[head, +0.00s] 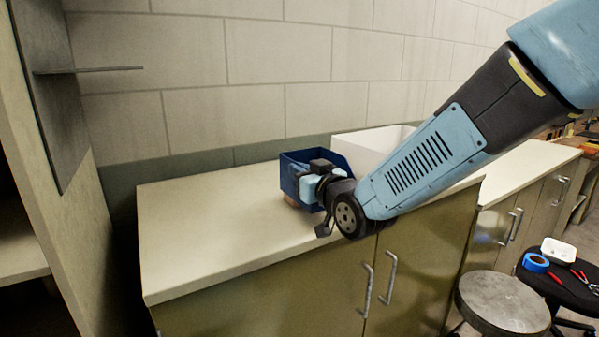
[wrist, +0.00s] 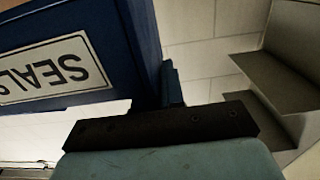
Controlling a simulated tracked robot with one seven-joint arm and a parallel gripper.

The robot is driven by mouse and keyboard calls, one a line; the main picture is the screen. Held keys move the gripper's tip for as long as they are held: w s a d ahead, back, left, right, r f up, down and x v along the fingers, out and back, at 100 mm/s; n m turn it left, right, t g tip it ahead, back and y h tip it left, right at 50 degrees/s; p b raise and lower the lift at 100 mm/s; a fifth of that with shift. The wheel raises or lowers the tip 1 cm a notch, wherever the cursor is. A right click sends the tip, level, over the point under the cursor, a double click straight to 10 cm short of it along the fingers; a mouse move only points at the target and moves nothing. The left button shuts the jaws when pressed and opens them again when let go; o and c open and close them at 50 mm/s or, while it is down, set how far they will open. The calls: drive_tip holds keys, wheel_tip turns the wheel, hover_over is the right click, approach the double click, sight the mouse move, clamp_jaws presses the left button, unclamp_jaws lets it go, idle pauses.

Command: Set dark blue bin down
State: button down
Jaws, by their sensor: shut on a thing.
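The dark blue bin (head: 291,177) is over the pale countertop (head: 220,225), in front of the back wall. In the wrist view the bin (wrist: 150,45) fills the upper left, with a white label (wrist: 55,70) reading "SEALS" upside down. My gripper (head: 322,172) is shut on the bin's near right side and hides part of it. In the wrist view a dark part of my gripper (wrist: 165,122) lies against the bin. A small tan patch (head: 292,201) shows under the bin. I cannot tell whether the bin touches the countertop.
A white bin (head: 365,150) stands on the counter just right of the blue bin, partly behind my arm. The countertop to the left is clear. A shelf unit (head: 50,130) rises at far left. A round stool (head: 502,302) stands at lower right.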

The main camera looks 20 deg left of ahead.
drive_tip(key=shift+f, duration=0.6)
drive_tip(key=c, duration=1.2)
unclamp_jaws()
drive_tip(key=shift+c, duration=0.2)
